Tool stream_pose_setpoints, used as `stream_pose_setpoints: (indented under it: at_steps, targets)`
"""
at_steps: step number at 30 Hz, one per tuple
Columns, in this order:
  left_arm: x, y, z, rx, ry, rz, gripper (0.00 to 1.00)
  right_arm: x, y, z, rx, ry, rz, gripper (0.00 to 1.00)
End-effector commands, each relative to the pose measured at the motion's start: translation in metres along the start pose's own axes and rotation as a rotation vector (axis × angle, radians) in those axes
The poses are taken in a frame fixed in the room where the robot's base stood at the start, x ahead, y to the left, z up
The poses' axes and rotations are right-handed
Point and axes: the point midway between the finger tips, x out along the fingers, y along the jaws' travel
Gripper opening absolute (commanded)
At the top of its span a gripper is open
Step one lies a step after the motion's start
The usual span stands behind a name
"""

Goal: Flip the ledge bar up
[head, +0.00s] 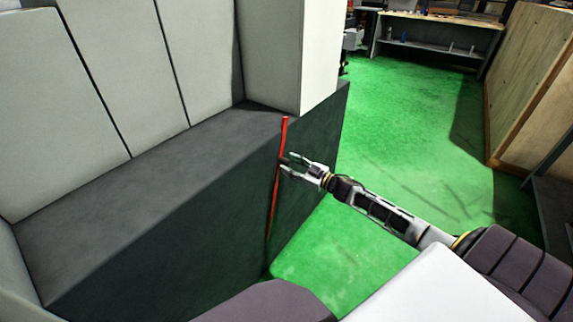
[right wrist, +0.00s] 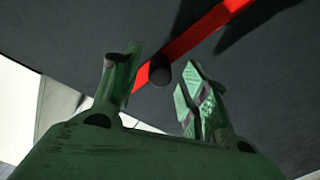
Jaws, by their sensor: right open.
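The ledge bar is a thin red bar (head: 284,130) running steeply up and down against the dark front face of the machine, its top end near the ledge's edge. My right gripper (head: 286,163) is open at the bar, around its upper-middle part, and hides a short piece of it. In the right wrist view the red bar (right wrist: 205,34) runs diagonally past the open fingers (right wrist: 161,62). A short dark round knob (right wrist: 160,71) shows between the fingertips, by the bar. I cannot tell whether either finger touches it. My left gripper is not in view.
The machine's dark ledge (head: 130,190) and pale upper panels (head: 120,70) fill the left. Green floor (head: 420,130) is open to the right of the machine. A wooden panel (head: 535,80) stands at right, and a workbench (head: 435,30) at the back.

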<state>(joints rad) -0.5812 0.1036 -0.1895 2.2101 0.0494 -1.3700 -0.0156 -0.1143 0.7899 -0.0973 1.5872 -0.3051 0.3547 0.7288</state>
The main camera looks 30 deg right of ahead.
Motion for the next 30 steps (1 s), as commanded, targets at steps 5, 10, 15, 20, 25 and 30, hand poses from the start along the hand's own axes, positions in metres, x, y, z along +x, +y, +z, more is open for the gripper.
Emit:
stream_pose_setpoints:
  at_steps: [5,10,15,20,25,30]
  targets:
    - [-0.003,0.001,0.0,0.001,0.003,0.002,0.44,0.012,0.0,0.001,-0.001,0.0,0.001,0.44]
    - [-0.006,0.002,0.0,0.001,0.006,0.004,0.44,0.021,0.0,0.001,0.0,0.0,0.0,0.44]
    - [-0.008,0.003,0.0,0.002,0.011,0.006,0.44,0.026,0.0,0.0,0.0,0.0,0.001,0.44]
    - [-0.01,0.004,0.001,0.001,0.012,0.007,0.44,0.027,0.0,0.001,0.0,-0.001,0.001,0.44]
    - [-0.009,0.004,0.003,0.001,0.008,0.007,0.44,0.027,0.0,0.0,0.0,-0.001,0.0,0.44]
    - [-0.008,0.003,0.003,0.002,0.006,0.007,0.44,0.027,0.0,0.0,0.0,-0.001,0.0,0.29]
